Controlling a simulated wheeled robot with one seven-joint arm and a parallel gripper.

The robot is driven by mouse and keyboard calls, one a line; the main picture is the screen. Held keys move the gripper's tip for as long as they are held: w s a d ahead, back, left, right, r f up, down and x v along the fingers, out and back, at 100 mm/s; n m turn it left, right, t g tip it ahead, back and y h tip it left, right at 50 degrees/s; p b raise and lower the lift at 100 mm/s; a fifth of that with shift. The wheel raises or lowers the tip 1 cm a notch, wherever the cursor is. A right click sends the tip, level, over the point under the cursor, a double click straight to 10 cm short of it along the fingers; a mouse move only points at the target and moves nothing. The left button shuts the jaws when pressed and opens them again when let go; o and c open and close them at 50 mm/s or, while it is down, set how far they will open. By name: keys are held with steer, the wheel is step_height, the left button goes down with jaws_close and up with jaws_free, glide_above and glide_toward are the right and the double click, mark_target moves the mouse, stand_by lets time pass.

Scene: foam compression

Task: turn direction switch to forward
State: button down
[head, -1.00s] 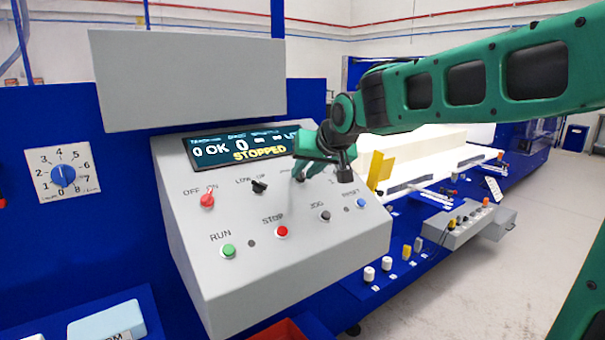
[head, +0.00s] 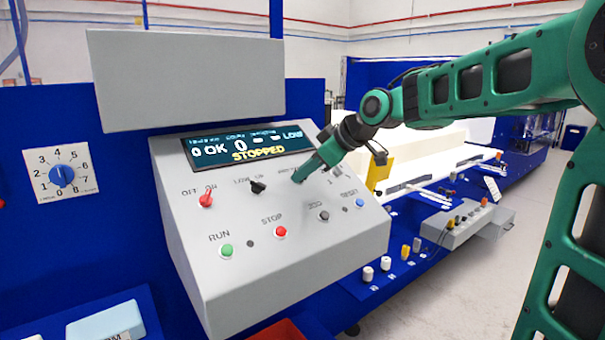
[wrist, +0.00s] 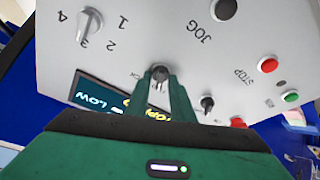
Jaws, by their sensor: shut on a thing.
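The direction switch (wrist: 160,73) is a dark knob on the sloping grey control panel (head: 300,260). In the wrist view it sits between the green fingertips of my gripper (wrist: 168,90), which is shut on it. In the head view my gripper (head: 299,179) reaches down to the panel from the upper right, between the LOW/UP switch and the numbered selector. There it hides the direction switch and most of its label, so I cannot read which way it points. The display (head: 245,147) reads STOPPED.
Left of my gripper are a black LOW/UP switch (head: 257,187) and a red OFF/ON switch (head: 206,200). Below are a green RUN button (head: 227,250), a red STOP button (head: 280,231) and a black JOG button (head: 323,215). The numbered selector (wrist: 90,24) stands close by.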

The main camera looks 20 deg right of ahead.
steer(key=shift+r+n+g, duration=0.1)
steer(key=shift+n+g, duration=0.3)
steer(key=shift+n, duration=0.7)
steer(key=c, duration=1.9)
jaws_free()
steer(key=v, duration=1)
steer(key=shift+d, duration=0.4)
steer(key=shift+s+r, duration=0.1)
